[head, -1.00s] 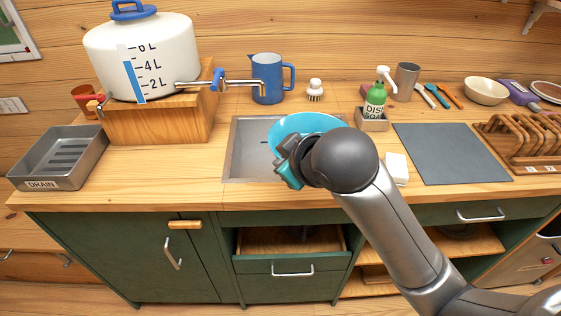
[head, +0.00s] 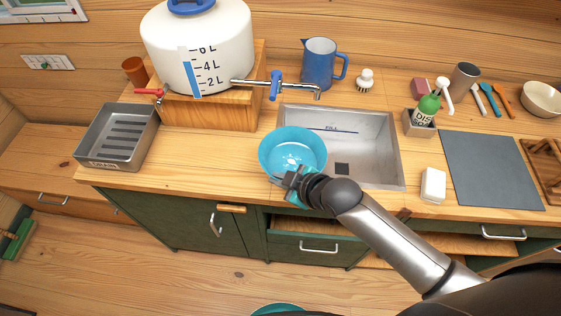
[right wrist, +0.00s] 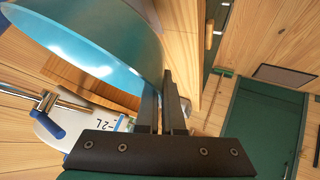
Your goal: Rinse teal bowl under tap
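The teal bowl (head: 278,146) is held at the front left of the sink, over the wooden counter edge. Pale white patches show on its inside bottom; I cannot tell whether they are water or glints. My right gripper (head: 288,180) is at the bowl's near rim. In the right wrist view its fingers (right wrist: 164,105) are close together at the edge of the bowl (right wrist: 85,35). The metal tap (head: 305,87) with a blue lever (head: 276,85) reaches out from the white water tank (head: 205,50), above the sink's back-left corner. No stream shows. My left gripper is not in view.
The grey sink (head: 375,140) is clear in its middle and right. A drain tray (head: 118,135) stands at the left under a red tap. A blue jug (head: 318,65) and brush (head: 364,80) stand behind the sink. A soap bottle (head: 426,108) and white block (head: 433,185) are at the right.

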